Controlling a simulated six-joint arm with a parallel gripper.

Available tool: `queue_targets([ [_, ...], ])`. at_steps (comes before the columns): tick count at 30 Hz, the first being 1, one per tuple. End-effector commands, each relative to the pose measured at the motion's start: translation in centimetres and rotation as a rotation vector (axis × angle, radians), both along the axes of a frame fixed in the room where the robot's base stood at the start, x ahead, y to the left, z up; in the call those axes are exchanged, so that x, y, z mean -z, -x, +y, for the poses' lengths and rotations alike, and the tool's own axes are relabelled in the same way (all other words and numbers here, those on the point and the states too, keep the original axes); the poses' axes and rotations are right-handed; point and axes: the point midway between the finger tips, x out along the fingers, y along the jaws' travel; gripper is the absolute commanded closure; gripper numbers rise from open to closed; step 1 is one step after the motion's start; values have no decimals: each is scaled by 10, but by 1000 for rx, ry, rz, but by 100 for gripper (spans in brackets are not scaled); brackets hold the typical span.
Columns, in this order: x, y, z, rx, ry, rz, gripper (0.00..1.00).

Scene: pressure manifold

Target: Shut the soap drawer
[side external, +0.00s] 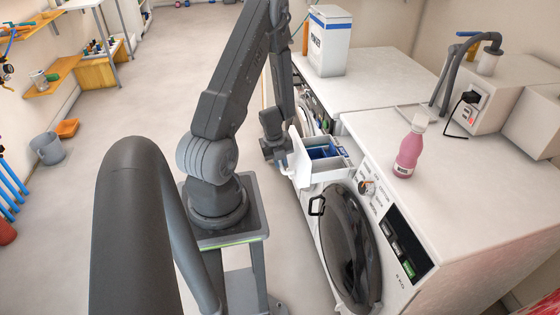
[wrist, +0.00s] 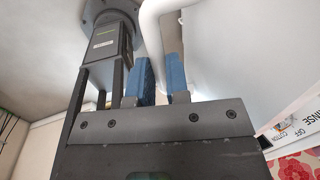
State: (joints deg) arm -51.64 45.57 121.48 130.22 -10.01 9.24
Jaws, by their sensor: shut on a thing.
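The soap drawer (side external: 312,172) is pulled out from the front of the near white washing machine (side external: 350,208). Its open top shows white and blue compartments. My gripper (side external: 284,158) is at the drawer's front face, on the left of it in the side view. In the wrist view, my gripper's blue finger pads (wrist: 161,80) stand either side of a white curved handle (wrist: 154,35) on the drawer front, and are shut on it. The exact contact is partly hidden behind the gripper body.
The round dark door (side external: 350,250) with its black handle is below the drawer. A pink bottle (side external: 408,152) stands on the machine top, and a white detergent box (side external: 329,42) on the machine behind. Open floor (side external: 130,110) lies to the left.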

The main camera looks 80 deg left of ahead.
Motion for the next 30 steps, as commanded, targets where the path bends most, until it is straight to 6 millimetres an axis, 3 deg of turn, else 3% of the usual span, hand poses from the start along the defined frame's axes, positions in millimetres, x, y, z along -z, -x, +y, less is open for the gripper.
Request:
queue_targets([
  [8,0,-22,-1,7,0,-1,100],
  [24,0,-141,-1,9,-1,-1,100],
  [30,0,-170,-1,6,5,-5,100],
])
